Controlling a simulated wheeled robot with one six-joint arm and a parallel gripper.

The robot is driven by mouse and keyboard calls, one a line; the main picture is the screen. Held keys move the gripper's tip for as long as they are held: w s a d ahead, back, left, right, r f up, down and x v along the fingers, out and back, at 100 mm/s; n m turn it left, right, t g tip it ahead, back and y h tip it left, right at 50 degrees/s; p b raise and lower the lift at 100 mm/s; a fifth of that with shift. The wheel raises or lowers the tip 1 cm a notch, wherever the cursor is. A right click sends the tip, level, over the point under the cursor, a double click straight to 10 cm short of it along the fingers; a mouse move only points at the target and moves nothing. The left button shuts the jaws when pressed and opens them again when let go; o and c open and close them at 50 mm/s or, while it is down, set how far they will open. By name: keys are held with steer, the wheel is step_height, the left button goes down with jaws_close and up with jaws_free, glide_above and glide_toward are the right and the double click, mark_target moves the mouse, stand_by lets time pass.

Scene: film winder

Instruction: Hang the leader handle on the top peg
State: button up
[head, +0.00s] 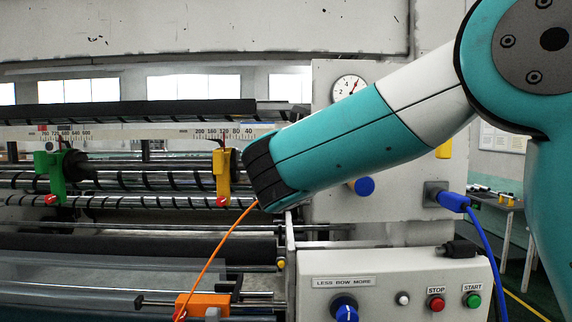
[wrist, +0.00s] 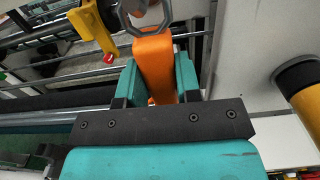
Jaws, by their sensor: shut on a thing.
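My gripper (wrist: 158,72) is shut on an orange piece, which I take for the leader handle (wrist: 155,62), standing between its two teal jaws. A grey angular ring (wrist: 146,18) shows at the handle's far end; I cannot tell whether it is part of the handle or what it touches. In the head view my arm's dark end hides the gripper and the handle. An orange cord (head: 215,255) runs from behind it down to an orange block (head: 203,304) at the lower left. I cannot make out the top peg with certainty in either view.
Rollers carry a green bracket (head: 50,174) and a yellow bracket (head: 222,172). The grey machine panel has a gauge (head: 349,89), a blue knob (head: 364,186) and a blue-cabled plug (head: 453,201). A control box (head: 395,283) stands below. A yellow cylinder (wrist: 303,84) is right of my gripper.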

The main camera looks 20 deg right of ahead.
steer(key=shift+f, duration=0.35)
steer(key=o, duration=1)
steer(key=shift+r, duration=0.1)
steer(key=b+v, duration=0.7)
steer(key=v, duration=1)
steer(key=shift+s, duration=0.2)
